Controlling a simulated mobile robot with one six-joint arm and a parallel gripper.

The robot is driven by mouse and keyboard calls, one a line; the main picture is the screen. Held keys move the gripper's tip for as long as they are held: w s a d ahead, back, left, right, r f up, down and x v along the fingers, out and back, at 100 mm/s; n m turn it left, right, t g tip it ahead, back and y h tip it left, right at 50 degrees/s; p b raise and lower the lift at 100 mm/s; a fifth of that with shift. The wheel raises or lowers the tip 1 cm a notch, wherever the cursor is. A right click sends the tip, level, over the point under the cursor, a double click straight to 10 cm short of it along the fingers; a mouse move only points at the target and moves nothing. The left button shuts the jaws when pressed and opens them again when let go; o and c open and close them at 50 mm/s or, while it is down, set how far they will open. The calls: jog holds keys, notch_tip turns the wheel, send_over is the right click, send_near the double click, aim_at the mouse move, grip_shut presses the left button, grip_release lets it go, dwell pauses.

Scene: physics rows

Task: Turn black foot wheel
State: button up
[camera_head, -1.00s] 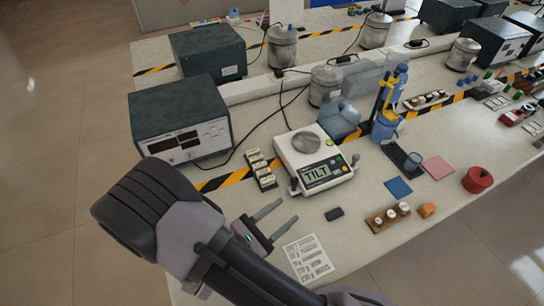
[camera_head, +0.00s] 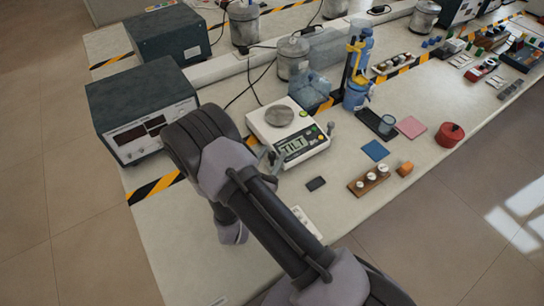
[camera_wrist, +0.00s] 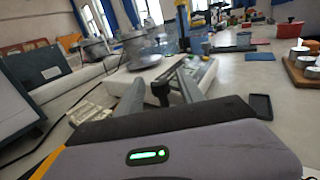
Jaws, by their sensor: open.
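The white balance (camera_head: 262,122) stands on the bench with a round metal pan and a display reading TILT. It also shows in the wrist view, behind the fingers. A black foot wheel (camera_wrist: 160,91) on a short stem appears between the two fingers of my gripper (camera_wrist: 158,88) in the wrist view. The fingers are apart, one on each side of it; I cannot tell whether either touches it. In the head view my arm hides most of the gripper and the balance's near left corner. Another foot wheel (camera_head: 330,128), greyish, shows at the balance's right corner.
A dark power supply (camera_head: 145,105) stands left of the balance. Blue bottles stand behind. The front bench strip is mostly clear.

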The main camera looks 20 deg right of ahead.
jog(key=shift+w+d, duration=0.15)
jog(key=shift+w, duration=0.05)
grip_shut()
jog(key=shift+m+g+h, duration=0.3)
jog(key=shift+h, duration=0.1)
jog(key=m+g+h+b, duration=0.1)
jog(key=m+g+h, duration=0.2)
jog(key=g, duration=0.1)
jog(key=shift+m, duration=0.3)
jog(key=shift+m+g+h+b, duration=0.4)
jog(key=shift+m+g+h, duration=0.4)
jog(key=shift+g, duration=0.6)
jog(key=shift+m+g+h+b, duration=0.35)
jog(key=shift+m+g+h, duration=0.25)
jog(key=shift+m+g, duration=0.6)
jog(key=shift+g, duration=0.3)
grip_release()
